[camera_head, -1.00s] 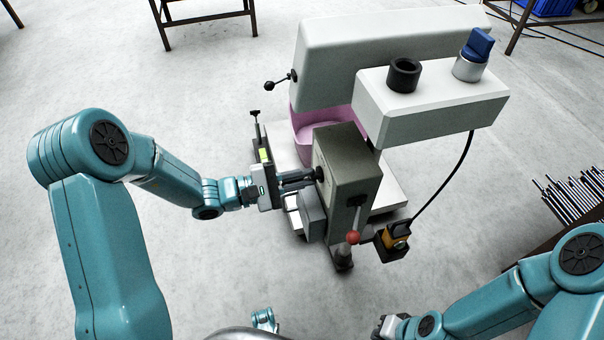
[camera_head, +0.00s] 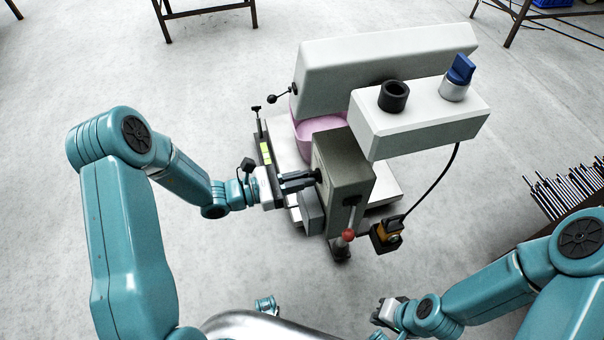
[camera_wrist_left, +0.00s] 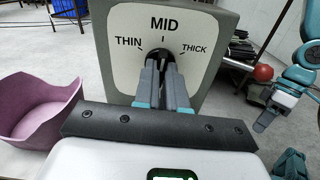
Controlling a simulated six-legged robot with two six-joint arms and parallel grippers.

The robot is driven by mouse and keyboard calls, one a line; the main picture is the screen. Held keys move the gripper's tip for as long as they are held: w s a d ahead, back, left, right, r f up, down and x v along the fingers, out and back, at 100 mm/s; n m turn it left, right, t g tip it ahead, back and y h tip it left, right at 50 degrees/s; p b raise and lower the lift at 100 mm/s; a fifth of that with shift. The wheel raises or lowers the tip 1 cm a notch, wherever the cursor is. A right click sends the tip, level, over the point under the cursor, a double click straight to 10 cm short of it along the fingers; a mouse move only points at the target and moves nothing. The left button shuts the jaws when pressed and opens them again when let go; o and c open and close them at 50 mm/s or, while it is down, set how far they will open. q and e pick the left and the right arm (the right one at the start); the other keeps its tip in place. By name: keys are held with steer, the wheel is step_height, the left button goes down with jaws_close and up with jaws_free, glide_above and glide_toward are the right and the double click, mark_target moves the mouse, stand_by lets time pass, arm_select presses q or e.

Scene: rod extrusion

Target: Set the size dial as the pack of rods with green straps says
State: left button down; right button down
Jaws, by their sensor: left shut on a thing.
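The size dial (camera_wrist_left: 164,22) fills the upper middle of the left wrist view, a pale plate marked THIN, MID and THICK. Its dark knob (camera_wrist_left: 158,54) is mostly hidden behind my fingers, so I cannot tell which mark it points to. My left gripper (camera_wrist_left: 164,85) is shut on the knob. In the head view my left gripper (camera_head: 302,181) reaches the left side of the machine's grey box (camera_head: 347,172). My right gripper (camera_head: 386,312) is low in the head view, away from the machine; its fingers are unclear. I see no green straps.
The white-topped machine head (camera_head: 420,100) carries a black ring (camera_head: 394,95) and a blue knob (camera_head: 461,68). A red-ended lever (camera_head: 348,235) hangs at the box front. A pink bin (camera_head: 318,132) stands behind. Loose rods (camera_head: 568,188) lie at right. Open floor lies left.

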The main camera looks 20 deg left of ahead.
arm_select(q)
steer(key=shift+f+n, duration=0.1)
steer(key=shift+n, duration=0.3)
steer(key=c, duration=1.2)
jaws_free()
steer(key=p+v, duration=0.2)
steer(key=v, duration=1.4)
steer(key=shift+s, duration=0.15)
steer(key=shift+a, duration=0.1)
